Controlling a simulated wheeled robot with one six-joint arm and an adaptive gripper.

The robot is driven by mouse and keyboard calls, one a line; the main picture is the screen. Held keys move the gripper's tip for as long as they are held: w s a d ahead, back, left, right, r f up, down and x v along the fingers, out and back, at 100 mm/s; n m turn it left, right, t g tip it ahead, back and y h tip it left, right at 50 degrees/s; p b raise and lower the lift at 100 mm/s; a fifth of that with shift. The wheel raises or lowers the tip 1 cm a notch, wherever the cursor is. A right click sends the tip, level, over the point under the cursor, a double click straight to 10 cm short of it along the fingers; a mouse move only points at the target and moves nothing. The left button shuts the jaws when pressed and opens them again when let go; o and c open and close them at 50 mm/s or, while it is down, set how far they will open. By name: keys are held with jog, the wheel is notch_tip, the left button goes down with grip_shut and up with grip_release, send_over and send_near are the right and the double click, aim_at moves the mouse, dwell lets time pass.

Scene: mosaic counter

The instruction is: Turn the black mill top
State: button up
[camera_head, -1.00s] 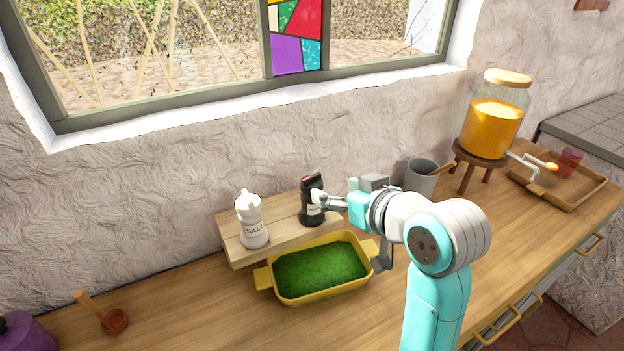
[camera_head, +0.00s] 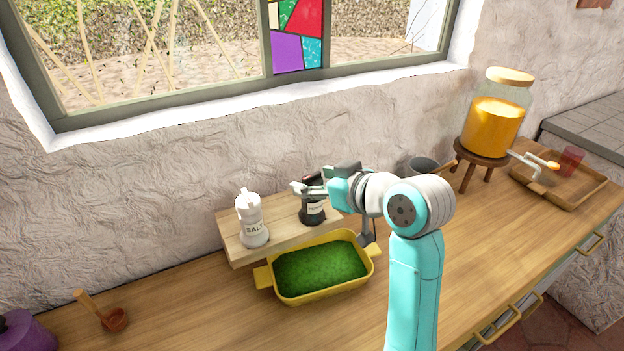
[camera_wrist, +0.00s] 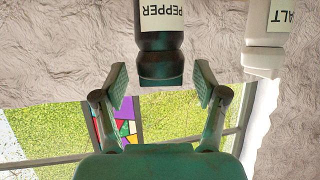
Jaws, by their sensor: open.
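The black mill (camera_head: 312,215) stands upright on the wooden riser, its upper part partly hidden behind my gripper (camera_head: 311,188) in the head view. In the wrist view the picture is upside down, and the black mill (camera_wrist: 160,25) shows its PEPPER label and its dark top (camera_wrist: 160,66). My gripper (camera_wrist: 161,82) is open, with one finger on each side of the top's end and visible gaps on both sides. Nothing is held. The white salt mill (camera_head: 250,222) stands left of the black mill and also shows in the wrist view (camera_wrist: 265,58).
A yellow dish (camera_head: 318,291) with green contents sits in front of the wooden riser (camera_head: 279,232). A grey pot (camera_head: 422,166) is behind my arm. A drink dispenser (camera_head: 494,115) and a tray (camera_head: 590,188) stand right. The rough wall is close behind the mills.

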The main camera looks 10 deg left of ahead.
jog(key=shift+w+a+f, duration=0.3)
jog(key=shift+w+a, duration=0.1)
jog(key=shift+a, duration=0.15)
jog(key=c, duration=1.2)
jog(key=shift+m+h, duration=0.3)
jog(key=shift+s+a+m+t+h, duration=0.1)
jog(key=shift+m+t+h, duration=1)
jog(key=shift+m+t, duration=0.1)
jog(key=shift+o, duration=0.4)
jog(key=m+t+h, duration=0.1)
jog(key=m+h, duration=0.2)
jog(key=shift+t+h, duration=0.3)
jog(key=shift+m+h, duration=1.7)
jog(key=shift+h, duration=0.1)
jog(key=shift+c, duration=0.3)
